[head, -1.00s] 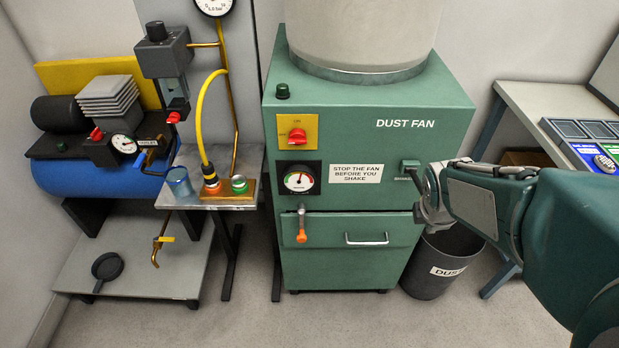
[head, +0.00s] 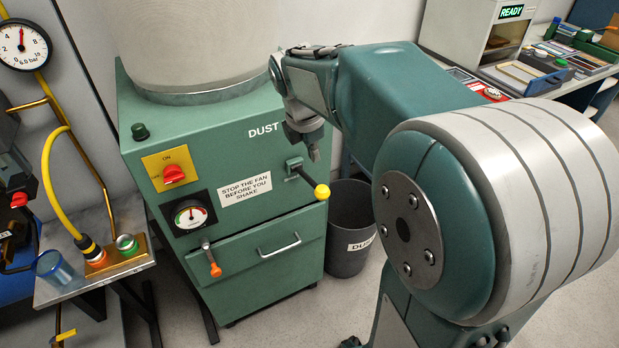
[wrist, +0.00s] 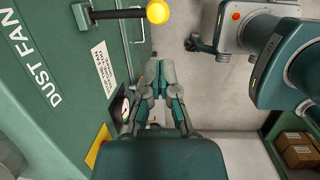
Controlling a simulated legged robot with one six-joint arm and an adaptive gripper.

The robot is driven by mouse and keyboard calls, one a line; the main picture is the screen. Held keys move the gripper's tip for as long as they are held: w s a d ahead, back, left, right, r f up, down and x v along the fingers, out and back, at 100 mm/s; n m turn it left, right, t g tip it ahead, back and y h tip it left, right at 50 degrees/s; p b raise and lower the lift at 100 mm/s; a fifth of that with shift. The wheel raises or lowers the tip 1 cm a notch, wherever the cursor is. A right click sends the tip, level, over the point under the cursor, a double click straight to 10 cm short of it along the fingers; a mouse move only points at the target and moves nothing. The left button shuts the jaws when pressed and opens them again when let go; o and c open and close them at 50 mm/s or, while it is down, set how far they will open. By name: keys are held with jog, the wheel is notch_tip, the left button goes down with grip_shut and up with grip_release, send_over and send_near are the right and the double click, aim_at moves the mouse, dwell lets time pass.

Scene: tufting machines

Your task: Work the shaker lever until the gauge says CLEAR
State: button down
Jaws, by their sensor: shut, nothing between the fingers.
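The green dust fan cabinet (head: 220,115) carries a black lever with a yellow knob (head: 322,191) on its right side; the lever also shows at the top of the wrist view (wrist: 157,12). The round gauge (head: 190,214) on the cabinet front has a coloured dial; its wording is too small to read. A small orange-tipped handle (head: 215,270) hangs below the gauge. My gripper (head: 313,152) is just above and behind the yellow-knob lever, apart from the knob. In the wrist view its fingers (wrist: 154,72) are closed together and empty.
A red switch (head: 173,173) sits on a yellow plate marked ON. A sign (head: 245,188) says to stop the fan before shaking. A dark dust bin (head: 350,235) stands right of the cabinet. A small bench (head: 90,285) with a yellow hose is at left.

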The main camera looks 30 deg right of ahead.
aim_at(321, 188)
jog(key=r, duration=0.1)
jog(key=w+r, duration=0.1)
jog(key=shift+w+d+r+g, duration=0.1)
jog(key=shift+d+r+g, duration=0.1)
jog(key=shift+r+g, duration=0.1)
jog(key=shift+f, duration=0.1)
jog(key=x, duration=1.3)
jog(key=shift+a+f, duration=0.2)
jog(key=shift+f, duration=0.25)
